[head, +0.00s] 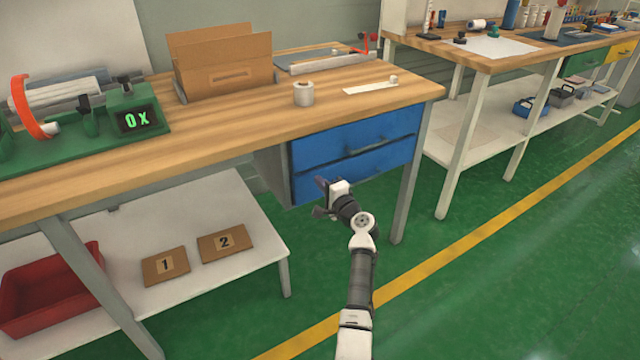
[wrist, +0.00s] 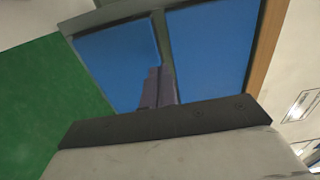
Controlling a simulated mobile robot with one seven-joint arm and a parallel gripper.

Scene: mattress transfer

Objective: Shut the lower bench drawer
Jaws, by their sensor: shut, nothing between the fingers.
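The lower drawer (head: 352,170) is a blue front under the right end of the wooden bench, below the blue upper drawer (head: 370,135). My arm hides part of its lower edge in the head view. Its front looks near flush with the frame; I cannot tell whether a small gap remains. My gripper (head: 322,197) is at the lower left part of that drawer front. In the turned wrist view, the lower drawer (wrist: 112,62) is on the left and the upper drawer (wrist: 212,45) on the right. My fingers (wrist: 158,86) are together and empty before the lower drawer; contact is unclear.
A bench leg (head: 408,190) stands right of the drawers. A lower shelf (head: 210,205) is at left. Green floor is open at right.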

